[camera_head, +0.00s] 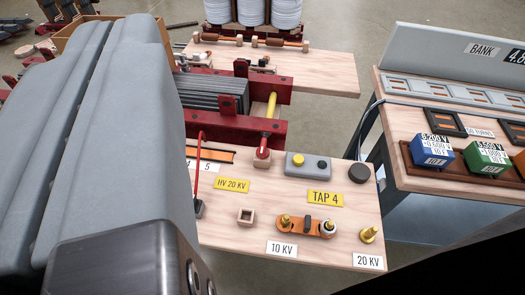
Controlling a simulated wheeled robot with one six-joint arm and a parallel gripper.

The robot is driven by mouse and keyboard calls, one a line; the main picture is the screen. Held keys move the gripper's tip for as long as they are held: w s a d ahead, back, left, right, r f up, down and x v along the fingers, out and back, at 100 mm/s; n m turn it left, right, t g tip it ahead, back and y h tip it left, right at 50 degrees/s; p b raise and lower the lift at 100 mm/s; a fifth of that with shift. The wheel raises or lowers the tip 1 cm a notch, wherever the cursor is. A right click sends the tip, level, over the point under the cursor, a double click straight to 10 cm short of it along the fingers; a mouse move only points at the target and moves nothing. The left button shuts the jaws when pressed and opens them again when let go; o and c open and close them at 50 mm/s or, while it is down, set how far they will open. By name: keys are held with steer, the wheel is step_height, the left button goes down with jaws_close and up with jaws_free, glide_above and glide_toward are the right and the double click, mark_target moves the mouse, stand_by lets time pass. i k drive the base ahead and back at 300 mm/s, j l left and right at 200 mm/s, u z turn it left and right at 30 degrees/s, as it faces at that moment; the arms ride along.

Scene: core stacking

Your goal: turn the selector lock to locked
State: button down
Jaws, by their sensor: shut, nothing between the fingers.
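No part is labelled as the selector lock, and I cannot tell for sure which one it is. A small grey box (308,166) with a yellow round button and a dark round spot lies on the wooden bench top (325,205). An orange plate (305,227) with a brass stud, a dark upright piece and a black-and-white knob sits below the yellow TAP 4 label (325,198). My gripper (112,28) fills the left side, its two large grey fingers side by side and shut. It is left of these parts and touches none that I can see.
A brass stud (370,235) stands by the 20 KV label (368,261). A dark round knob (359,173), a wooden square socket (246,216) and a thin red upright (197,165) stand nearby. A red frame (225,126) rises behind. Another bench (450,180) with coloured blocks is at right.

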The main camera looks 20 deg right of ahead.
mark_target(262, 152)
steer(key=l+z, duration=0.15)
steer(key=z, duration=0.7)
steer(key=k+l+u, duration=0.1)
steer(key=k+u, duration=0.15)
steer(key=k, duration=0.35)
steer(key=k+u, duration=0.25)
steer(key=k, duration=0.35)
